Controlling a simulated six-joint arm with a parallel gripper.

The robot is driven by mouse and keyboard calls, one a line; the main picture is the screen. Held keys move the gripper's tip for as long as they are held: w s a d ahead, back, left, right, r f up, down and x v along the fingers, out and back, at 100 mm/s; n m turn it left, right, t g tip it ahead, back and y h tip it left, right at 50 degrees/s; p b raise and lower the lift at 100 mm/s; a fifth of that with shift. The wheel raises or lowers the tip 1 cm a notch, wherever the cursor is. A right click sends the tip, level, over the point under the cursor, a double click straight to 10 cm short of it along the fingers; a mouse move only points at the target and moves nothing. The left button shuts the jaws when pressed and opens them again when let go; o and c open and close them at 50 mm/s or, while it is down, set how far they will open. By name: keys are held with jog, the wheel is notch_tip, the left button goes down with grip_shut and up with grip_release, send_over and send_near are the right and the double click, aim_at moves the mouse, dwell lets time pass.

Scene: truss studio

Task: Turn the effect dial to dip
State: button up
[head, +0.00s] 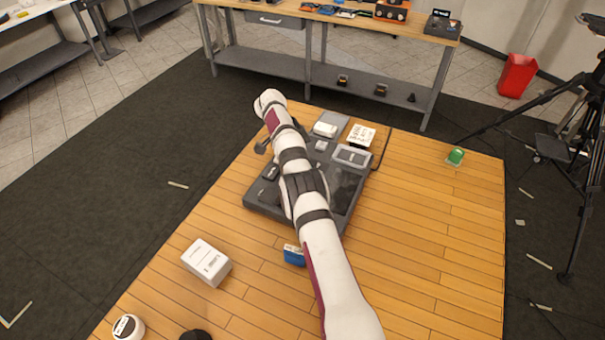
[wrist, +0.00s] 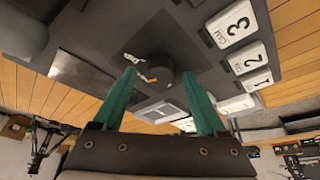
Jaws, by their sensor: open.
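The effect dial looks to be the dark round knob (wrist: 160,67) on a dark grey console (wrist: 100,28) in the wrist view. Small white marks stand just left of the knob; I cannot read them or tell the dial's setting. My gripper (wrist: 159,74) has two green fingers spread apart, and the knob appears between their tips in the picture. Whether they touch it cannot be told. In the head view the console (head: 262,208) lies on the wooden floor, and my arm hides the knob and gripper.
A white box (head: 206,262) and a blue item (head: 294,255) stand near the console. Open wooden floor (head: 440,240) lies to the right. A tripod (head: 588,150) stands beyond it.

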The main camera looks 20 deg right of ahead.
jog(key=n+t, duration=0.1)
jog(key=n, duration=0.2)
jog(key=shift+s+r, duration=0.1)
jog(key=shift+s, duration=0.05)
jog(key=n+t, duration=0.1)
jog(key=n, duration=0.1)
jog(key=n+y, duration=0.1)
jog(key=n, duration=0.2)
jog(key=shift+s+d+t, duration=0.1)
jog(key=shift+t, duration=0.3)
jog(key=n+t+y, duration=0.1)
jog(key=n, duration=0.3)
jog(key=n+y, duration=0.1)
jog(key=n, duration=0.2)
jog(key=shift+d+t, duration=0.1)
jog(key=shift+t, duration=0.3)
jog(key=shift+r+n+y, duration=0.15)
jog(key=shift+n+y, duration=0.25)
jog(key=shift+n, duration=0.3)
jog(key=s+a+v, duration=0.1)
jog(key=v, duration=1.5)
jog(key=s+a+r+m+g, duration=0.1)
jog(key=s+a+r, duration=0.1)
jog(key=s+a, duration=0.3)
jog(key=s+a+r+g+y, duration=0.1)
jog(key=s+a, duration=0.4)
jog(key=s, duration=0.7)
jog(key=shift+s+r+m, duration=0.2)
jog(key=shift+r+m, duration=0.2)
jog(key=shift+r, duration=0.35)
